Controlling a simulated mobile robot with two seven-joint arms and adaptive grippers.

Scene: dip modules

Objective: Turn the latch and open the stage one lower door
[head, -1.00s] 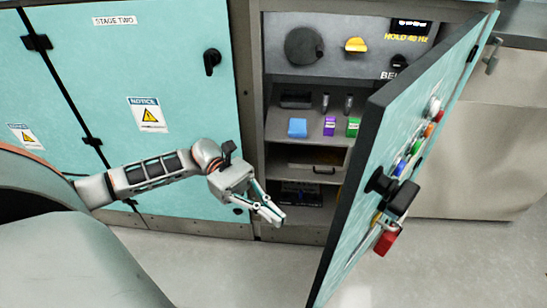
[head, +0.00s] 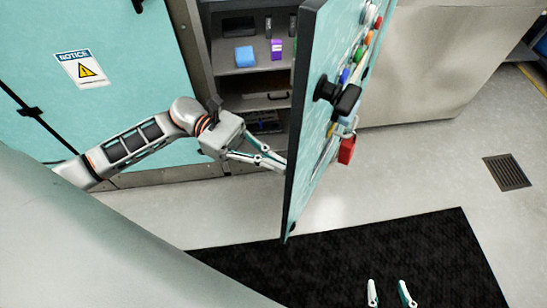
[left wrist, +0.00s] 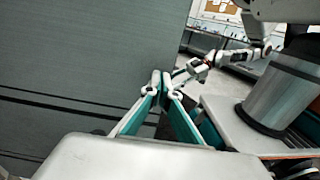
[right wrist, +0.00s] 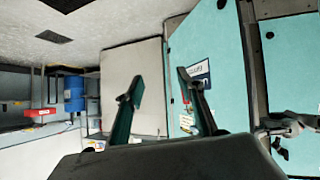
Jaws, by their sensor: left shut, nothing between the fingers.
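The teal lower door (head: 318,130) stands swung open, edge-on in the head view. Its outer face carries a black latch handle (head: 345,100) and a red padlock (head: 347,150). My left gripper (head: 284,164) is shut and empty, its fingertips at the door's inner side near the free edge; I cannot tell if they touch. In the left wrist view its closed tips (left wrist: 161,80) are beside a broad grey surface. My right gripper (head: 389,292) is open and empty, low in the head view, in front of and apart from the door. Its spread fingers also show in the right wrist view (right wrist: 155,88).
Behind the door is the open compartment, with a shelf holding a blue block (head: 244,56) and a purple block (head: 276,49). A closed teal panel with a notice sign (head: 80,68) is at left. A black mat (head: 430,250) lies on the floor; floor at right is clear.

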